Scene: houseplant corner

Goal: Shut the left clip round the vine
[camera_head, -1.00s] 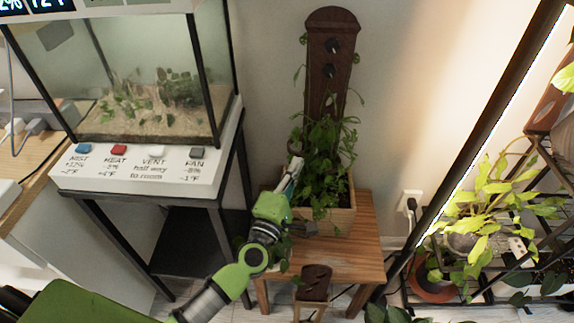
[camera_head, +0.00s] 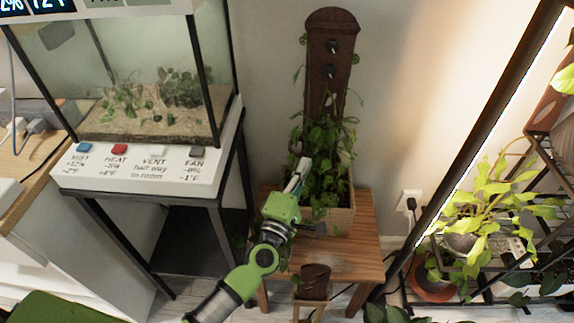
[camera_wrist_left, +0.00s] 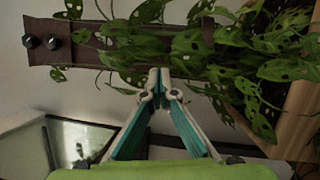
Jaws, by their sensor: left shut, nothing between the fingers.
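A leafy vine (camera_head: 327,140) climbs a dark brown plank (camera_head: 331,28) standing in a wooden planter (camera_head: 340,216). Two dark knobs sit high on the plank. A small brown curved piece (camera_head: 293,148), perhaps the left clip, shows at the plank's left side; I cannot tell whether it is open. My left gripper (camera_head: 304,162) is shut and empty, with its tips close to this piece and the vine's left edge. In the left wrist view, the gripper's tips (camera_wrist_left: 155,84) meet just below the vine leaves (camera_wrist_left: 190,45). Contact with the vine or clip is unclear.
The planter stands on a wooden table (camera_head: 365,262). A glass tank (camera_head: 150,130) on a black stand is to the left. A dark slanted post (camera_head: 455,165) and a rack with potted plants (camera_head: 480,215) are to the right. Bare wall lies between plank and post.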

